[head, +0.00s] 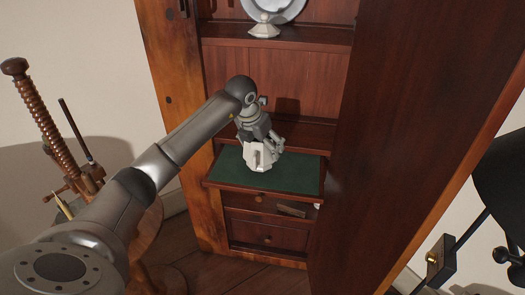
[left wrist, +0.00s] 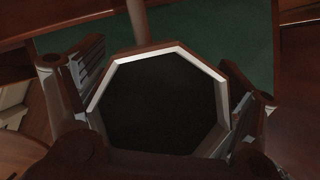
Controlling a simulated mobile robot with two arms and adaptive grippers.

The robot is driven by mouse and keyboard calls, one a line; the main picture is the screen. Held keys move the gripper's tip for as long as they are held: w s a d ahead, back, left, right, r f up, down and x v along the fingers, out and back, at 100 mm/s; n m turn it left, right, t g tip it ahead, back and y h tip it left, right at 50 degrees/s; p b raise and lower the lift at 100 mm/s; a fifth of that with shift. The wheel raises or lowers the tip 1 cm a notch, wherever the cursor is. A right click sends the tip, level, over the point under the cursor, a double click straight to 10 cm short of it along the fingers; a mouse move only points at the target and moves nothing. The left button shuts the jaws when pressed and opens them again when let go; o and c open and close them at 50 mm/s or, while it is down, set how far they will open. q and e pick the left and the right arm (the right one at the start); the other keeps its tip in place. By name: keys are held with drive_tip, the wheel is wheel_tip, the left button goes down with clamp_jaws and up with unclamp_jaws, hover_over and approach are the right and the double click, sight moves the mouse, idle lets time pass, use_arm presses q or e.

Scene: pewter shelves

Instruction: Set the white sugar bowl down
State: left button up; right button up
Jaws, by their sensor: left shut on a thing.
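The white sugar bowl (head: 260,158) is faceted and looks upright over the green-lined pull-out board (head: 305,176) of the cabinet. I cannot tell whether its base touches the green. My left gripper (head: 265,143) comes down from above and is shut on the bowl. In the left wrist view, the bowl's pale angular rim (left wrist: 184,50) surrounds a dark inside, with one finger of my left gripper (left wrist: 160,100) at each side. My right gripper is not in view.
A drawer below the board (head: 240,217) stands partly open with things in it. A large wooden door (head: 420,120) stands close on the right. A small white piece (head: 265,27) and a plate (head: 290,8) are on the upper shelf. Green surface is free on both sides of the bowl.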

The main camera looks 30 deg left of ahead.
sight(253, 143)
use_arm(q)
drive_tip(key=shift+f, duration=0.8)
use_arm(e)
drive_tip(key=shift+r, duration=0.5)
use_arm(q)
drive_tip(key=shift+f, duration=0.1)
drive_tip(key=o, duration=1.1)
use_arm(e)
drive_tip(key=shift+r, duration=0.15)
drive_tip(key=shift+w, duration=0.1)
use_arm(q)
drive_tip(key=shift+s+r, duration=0.1)
drive_tip(key=shift+r, duration=0.3)
drive_tip(key=p+v, duration=0.1)
drive_tip(key=v, duration=1)
drive_tip(key=shift+s+r, duration=0.1)
drive_tip(key=shift+r, duration=0.1)
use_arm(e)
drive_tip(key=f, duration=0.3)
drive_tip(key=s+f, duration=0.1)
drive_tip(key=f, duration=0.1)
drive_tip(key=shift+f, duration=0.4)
